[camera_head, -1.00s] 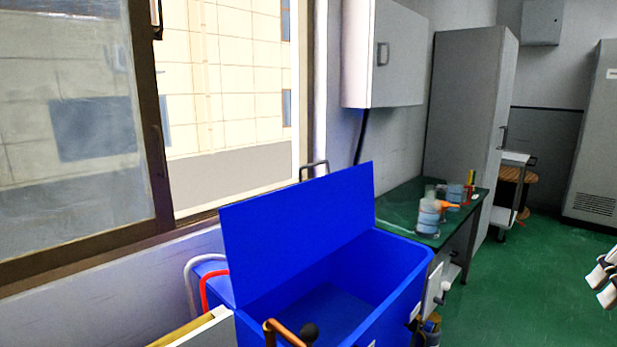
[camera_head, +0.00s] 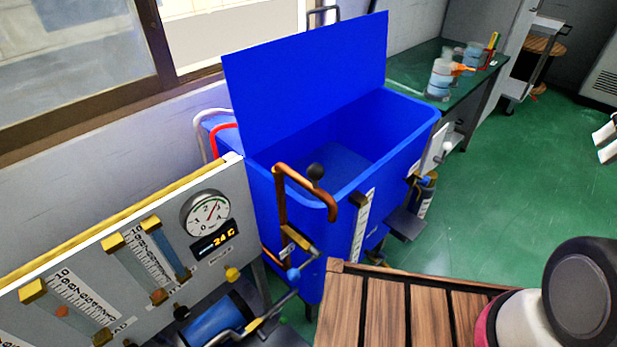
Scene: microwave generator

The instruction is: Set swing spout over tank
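The swing spout (camera_head: 304,182) is a copper pipe with a black ball knob (camera_head: 315,171). It rises beside the near side of the blue tank (camera_head: 405,165), bends right and ends in a downturned outlet (camera_head: 332,211). The outlet appears in front of the tank's near rim and outer wall, not over the inner floor; its exact depth is hard to tell. The tank is open at the top, with a tall blue panel (camera_head: 310,85) standing along its back. My gripper is not identifiable in view.
A gauge panel (camera_head: 213,230) stands left of the tank, with pipes and a blue cylinder (camera_head: 220,318) below. A slatted wooden top (camera_head: 390,305) and a black-and-white rounded body (camera_head: 580,290) are at lower right. A green bench (camera_head: 415,70) stands behind. Green floor (camera_head: 520,190) is clear at right.

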